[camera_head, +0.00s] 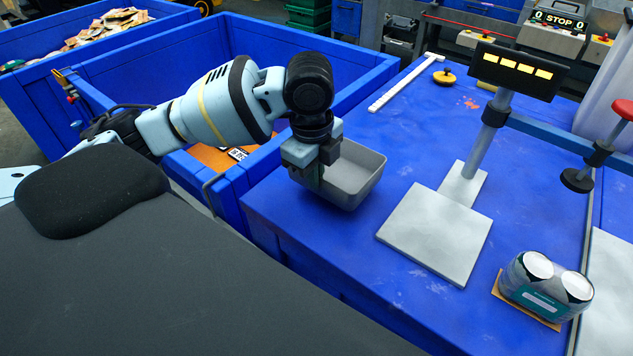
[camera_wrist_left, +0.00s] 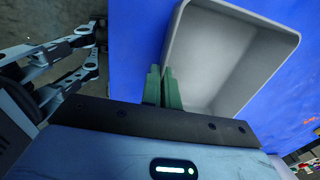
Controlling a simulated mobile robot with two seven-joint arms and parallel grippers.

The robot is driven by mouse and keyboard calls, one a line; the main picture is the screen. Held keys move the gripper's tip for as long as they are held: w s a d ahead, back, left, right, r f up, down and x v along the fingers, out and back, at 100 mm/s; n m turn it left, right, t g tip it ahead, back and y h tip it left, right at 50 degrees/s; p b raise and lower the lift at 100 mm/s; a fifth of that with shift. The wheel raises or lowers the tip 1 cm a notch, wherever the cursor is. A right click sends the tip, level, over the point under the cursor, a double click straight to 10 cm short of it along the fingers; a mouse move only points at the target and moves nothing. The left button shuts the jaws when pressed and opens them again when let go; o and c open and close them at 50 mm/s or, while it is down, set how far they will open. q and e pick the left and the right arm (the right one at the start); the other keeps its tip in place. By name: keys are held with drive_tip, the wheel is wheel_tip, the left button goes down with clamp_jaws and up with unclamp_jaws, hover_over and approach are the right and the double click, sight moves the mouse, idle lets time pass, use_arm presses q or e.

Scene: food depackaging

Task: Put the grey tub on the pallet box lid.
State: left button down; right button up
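The grey tub (camera_head: 358,170) is an open, shallow rectangular tray, upright near the left edge of the blue pallet box lid (camera_head: 330,245). I cannot tell whether its base touches the lid. My left gripper (camera_head: 308,172) is at the tub's left wall. In the left wrist view the green fingertips (camera_wrist_left: 163,88) are close together, one outside and one inside the wall of the tub (camera_wrist_left: 215,60), pinching it. The tub looks empty. My right gripper is not in view.
A scale with a white plate (camera_head: 435,232) and a lit display (camera_head: 518,70) stands right of the tub. A pack of cans (camera_head: 545,285) is at the front right. A white T-shaped bar (camera_head: 405,82) lies behind. An open blue bin (camera_head: 290,45) is at the back left.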

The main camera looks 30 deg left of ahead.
use_arm(q)
drive_tip(key=shift+w+a+f, duration=0.1)
drive_tip(key=shift+w+a, duration=0.2)
drive_tip(key=shift+w, duration=0.2)
drive_tip(key=shift+f, duration=1.65)
drive_tip(key=shift+f, duration=0.2)
drive_tip(key=c, duration=1.7)
unclamp_jaws()
drive_tip(key=r, duration=0.8)
drive_tip(key=s+r, duration=0.1)
drive_tip(key=r, duration=0.3)
drive_tip(key=shift+r, duration=0.15)
